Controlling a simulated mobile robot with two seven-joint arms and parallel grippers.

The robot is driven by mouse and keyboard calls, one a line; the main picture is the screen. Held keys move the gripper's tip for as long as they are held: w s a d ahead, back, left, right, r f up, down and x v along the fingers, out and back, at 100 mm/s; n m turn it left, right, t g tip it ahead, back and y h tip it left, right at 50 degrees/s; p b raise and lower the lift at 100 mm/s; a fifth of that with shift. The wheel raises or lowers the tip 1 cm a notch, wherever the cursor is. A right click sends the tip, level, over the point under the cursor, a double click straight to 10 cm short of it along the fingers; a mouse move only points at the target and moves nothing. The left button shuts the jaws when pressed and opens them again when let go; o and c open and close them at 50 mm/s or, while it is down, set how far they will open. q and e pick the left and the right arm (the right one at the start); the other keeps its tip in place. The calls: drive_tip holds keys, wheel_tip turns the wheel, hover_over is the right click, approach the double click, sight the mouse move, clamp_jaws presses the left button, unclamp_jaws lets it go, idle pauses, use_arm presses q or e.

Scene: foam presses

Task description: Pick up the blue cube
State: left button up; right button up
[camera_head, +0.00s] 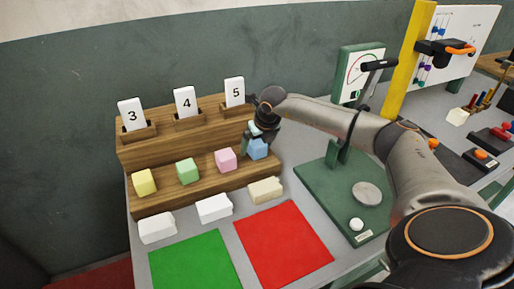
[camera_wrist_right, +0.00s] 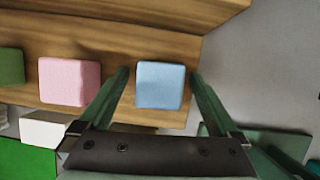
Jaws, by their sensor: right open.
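The blue cube (camera_head: 257,149) sits at the right end of the lower step of a wooden stand, beside the pink cube (camera_head: 225,159). In the right wrist view, the blue cube (camera_wrist_right: 160,85) lies between the two fingers of my right gripper (camera_wrist_right: 160,80), with a gap on each side. My right gripper (camera_head: 262,132) is open, just above and around the cube, and partly covers it in the head view. Whether it touches the cube cannot be told. My left gripper is not in view.
The wooden stand (camera_head: 150,154) also holds green (camera_head: 187,171) and yellow (camera_head: 144,182) cubes and number cards. White and beige foam blocks lie in front, before green (camera_head: 195,262) and red (camera_head: 283,243) mats. A green press (camera_head: 340,190) stands to the right.

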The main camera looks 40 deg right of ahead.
drive_tip(key=c, duration=1.4)
drive_tip(key=shift+r, duration=0.1)
